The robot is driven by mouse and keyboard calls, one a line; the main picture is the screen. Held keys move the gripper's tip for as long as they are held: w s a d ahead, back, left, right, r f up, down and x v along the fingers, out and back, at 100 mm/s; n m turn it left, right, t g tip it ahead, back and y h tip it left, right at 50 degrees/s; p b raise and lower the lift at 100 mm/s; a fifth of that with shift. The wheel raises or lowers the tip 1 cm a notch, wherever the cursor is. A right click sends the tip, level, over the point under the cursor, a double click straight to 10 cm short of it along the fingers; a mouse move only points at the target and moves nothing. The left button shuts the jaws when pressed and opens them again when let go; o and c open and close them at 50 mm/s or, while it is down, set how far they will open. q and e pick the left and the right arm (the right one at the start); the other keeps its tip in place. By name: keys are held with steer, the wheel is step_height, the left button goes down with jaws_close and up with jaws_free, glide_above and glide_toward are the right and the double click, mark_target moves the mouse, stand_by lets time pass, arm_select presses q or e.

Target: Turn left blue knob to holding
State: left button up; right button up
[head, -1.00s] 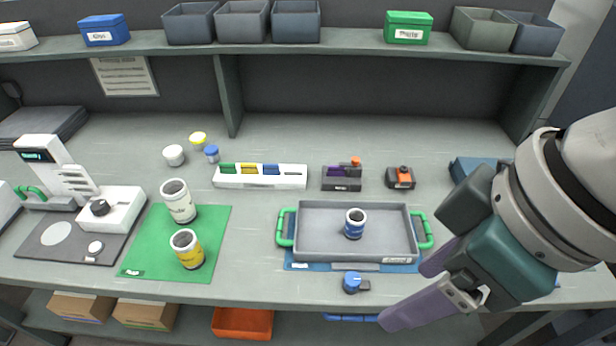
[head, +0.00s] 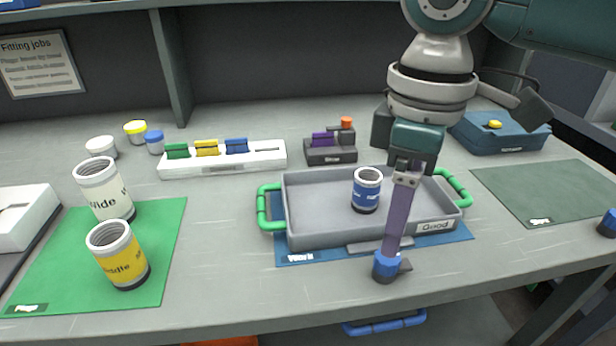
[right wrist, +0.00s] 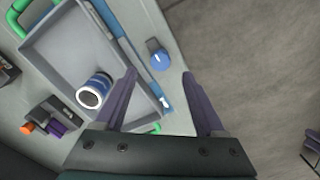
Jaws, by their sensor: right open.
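The left blue knob (head: 385,268) stands near the table's front edge, just in front of the grey tray, with a small dark tab at its right. It also shows in the right wrist view (right wrist: 158,58) with a light line across its blue top. My right gripper (head: 392,248) points down over this knob, its lower end overlapping the knob in the picture. In the right wrist view my right gripper (right wrist: 160,80) is open and empty, and the knob appears between and beyond the fingertips; contact cannot be told. The knob's setting is not readable. My left gripper is out of view.
The grey tray (head: 325,235) with green handles holds a blue-labelled can (head: 366,190) close behind my gripper. A second blue knob (head: 608,223) is at the far right, near a dark green mat (head: 550,190). White and yellow cans stand on the green mat (head: 165,240) at left.

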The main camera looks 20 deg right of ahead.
mark_target(393, 265)
step_height(393, 265, down, 6)
steer(key=shift+b, duration=0.45)
jaws_close()
stand_by(0.4)
